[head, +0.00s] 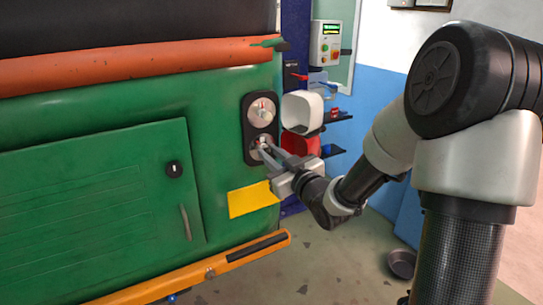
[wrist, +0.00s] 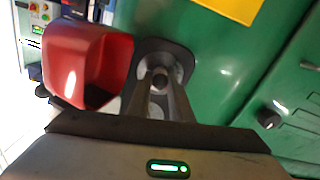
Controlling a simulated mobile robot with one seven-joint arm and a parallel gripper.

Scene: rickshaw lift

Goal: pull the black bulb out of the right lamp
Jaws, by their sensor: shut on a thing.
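The right lamp (head: 249,131) is a black oval plate with two round silver sockets on the green rickshaw's rear panel. It also shows in the wrist view (wrist: 184,57). My gripper (head: 263,149) reaches its lower socket, with fingers pointing at the panel. In the wrist view my gripper's fingertips (wrist: 160,84) are shut on the black bulb (wrist: 160,77), a small dark round end in front of the silver socket. I cannot tell whether the bulb is still seated. The upper socket (head: 261,111) is uncovered in the head view.
A red bin (head: 301,146) and a white bin (head: 302,110) hang close to the right of the lamp; the red bin (wrist: 88,65) is near my fingers. A yellow plate (head: 252,199) is below. An orange bumper (head: 215,272) runs along the bottom. A bowl (head: 401,263) lies on the floor.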

